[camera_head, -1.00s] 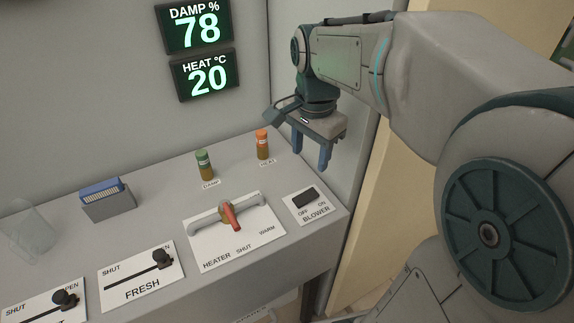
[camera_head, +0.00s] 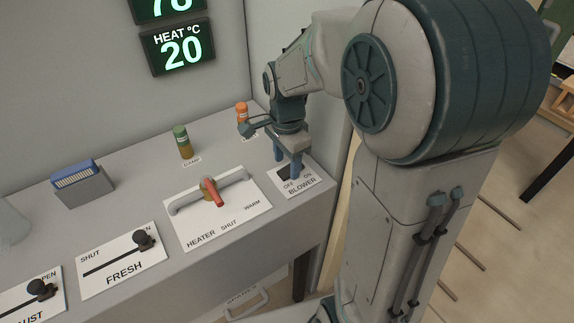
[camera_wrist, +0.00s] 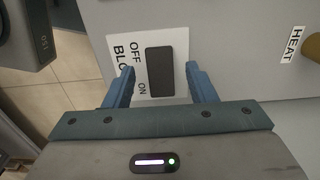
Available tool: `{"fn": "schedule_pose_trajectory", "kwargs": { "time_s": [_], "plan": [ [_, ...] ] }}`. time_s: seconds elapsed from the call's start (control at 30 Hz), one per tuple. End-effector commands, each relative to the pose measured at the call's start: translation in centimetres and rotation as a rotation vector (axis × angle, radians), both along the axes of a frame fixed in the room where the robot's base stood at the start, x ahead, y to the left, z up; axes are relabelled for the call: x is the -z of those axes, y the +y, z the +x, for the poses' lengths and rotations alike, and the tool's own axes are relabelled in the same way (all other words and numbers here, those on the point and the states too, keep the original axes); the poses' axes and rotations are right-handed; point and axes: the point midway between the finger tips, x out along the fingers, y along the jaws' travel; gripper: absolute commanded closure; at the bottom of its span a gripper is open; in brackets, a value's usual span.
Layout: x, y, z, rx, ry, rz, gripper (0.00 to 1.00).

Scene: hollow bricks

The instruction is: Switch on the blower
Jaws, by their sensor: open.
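The blower switch (camera_wrist: 160,72) is a black rocker on a white plate (camera_head: 303,188) marked OFF, ON and BLOWER, at the right end of the grey bench. I cannot tell which side of it is pressed. My gripper (camera_head: 287,165) is open and points down over the plate, partly hiding the switch in the head view. In the wrist view, my gripper (camera_wrist: 160,78) has one blue finger on each side of the rocker, toward its ON end. Nothing is held. Whether the fingertips touch the plate cannot be told.
The heater lever (camera_head: 211,193) with its red handle is left of the blower plate. The FRESH slider (camera_head: 143,240) lies further left. A green-capped bottle (camera_head: 183,142) and an orange-capped bottle (camera_head: 242,112) stand behind. A screen (camera_head: 178,47) reads HEAT 20.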

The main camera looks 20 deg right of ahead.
Motion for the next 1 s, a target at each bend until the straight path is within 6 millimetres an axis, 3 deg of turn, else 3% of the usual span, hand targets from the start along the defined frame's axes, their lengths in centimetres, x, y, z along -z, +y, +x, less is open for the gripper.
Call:
{"fn": "schedule_pose_trajectory", "kwargs": {
  "time_s": [0.2, 0.47, 0.63, 0.67, 1.0],
  "plan": [
    [1.6, 0.0, 0.0, 0.0, 0.001, 0.0, 0.49],
    [1.7, 0.0, 0.0, -0.001, -0.001, 0.0, 0.49],
    [1.7, 0.0, 0.0, -0.001, -0.001, 0.0, 0.91],
    [1.7, 0.0, 0.0, -0.001, -0.001, 0.0, 0.94],
    [1.4, -0.3, 0.1, 0.002, 0.029, 0.081, 0.94]
  ]
}}
